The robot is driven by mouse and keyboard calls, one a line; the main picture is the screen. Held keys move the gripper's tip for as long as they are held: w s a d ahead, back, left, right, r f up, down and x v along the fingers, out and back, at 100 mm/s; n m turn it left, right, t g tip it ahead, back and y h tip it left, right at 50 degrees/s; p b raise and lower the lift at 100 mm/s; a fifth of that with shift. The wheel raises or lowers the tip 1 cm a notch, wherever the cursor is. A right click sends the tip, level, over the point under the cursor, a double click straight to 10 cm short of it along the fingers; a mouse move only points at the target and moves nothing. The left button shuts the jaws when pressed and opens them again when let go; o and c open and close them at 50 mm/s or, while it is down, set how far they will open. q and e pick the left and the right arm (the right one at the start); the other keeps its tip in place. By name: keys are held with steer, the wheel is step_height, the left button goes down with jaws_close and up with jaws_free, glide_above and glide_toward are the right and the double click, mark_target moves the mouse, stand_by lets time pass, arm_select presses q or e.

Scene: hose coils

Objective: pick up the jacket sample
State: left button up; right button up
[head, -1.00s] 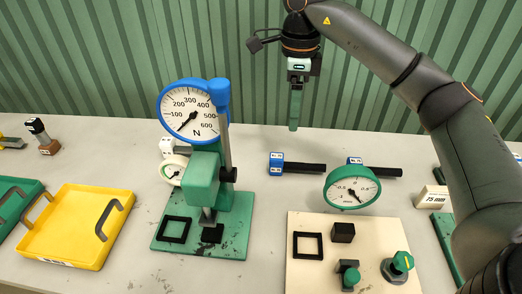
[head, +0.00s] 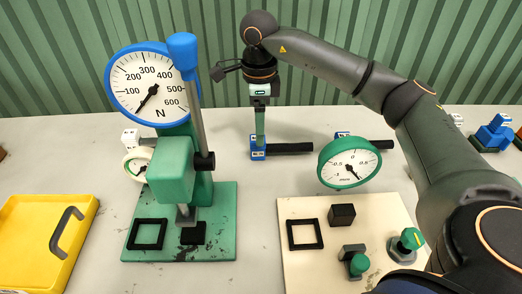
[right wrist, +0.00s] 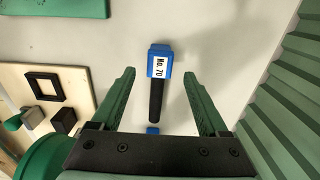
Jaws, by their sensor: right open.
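A black rod sample (head: 290,148) with a blue end block (head: 258,153) lies on the table near the back wall. In the right wrist view its block (right wrist: 160,62) carries a "No. 70" label, and its rod (right wrist: 155,100) runs toward my palm. My right gripper (head: 260,138) points down over the blue end. In the right wrist view its green fingers are open and empty, one on each side of the sample. A second similar rod (head: 380,145) lies to the right, partly behind the green dial gauge (head: 349,163).
A green press stand with a blue force dial (head: 148,88) stands to the left. A cream board (head: 310,265) with a black frame, a dark cube and knobs lies in front. A yellow tray (head: 35,240) is at far left. A green corrugated wall (head: 60,60) rises behind.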

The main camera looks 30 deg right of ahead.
mark_target(257, 153)
steer(key=f, duration=0.4)
steer(key=shift+s+d+f, duration=0.1)
steer(key=shift+d+f, duration=0.1)
steer(key=shift+c, duration=0.2)
jaws_close()
stand_by(0.5)
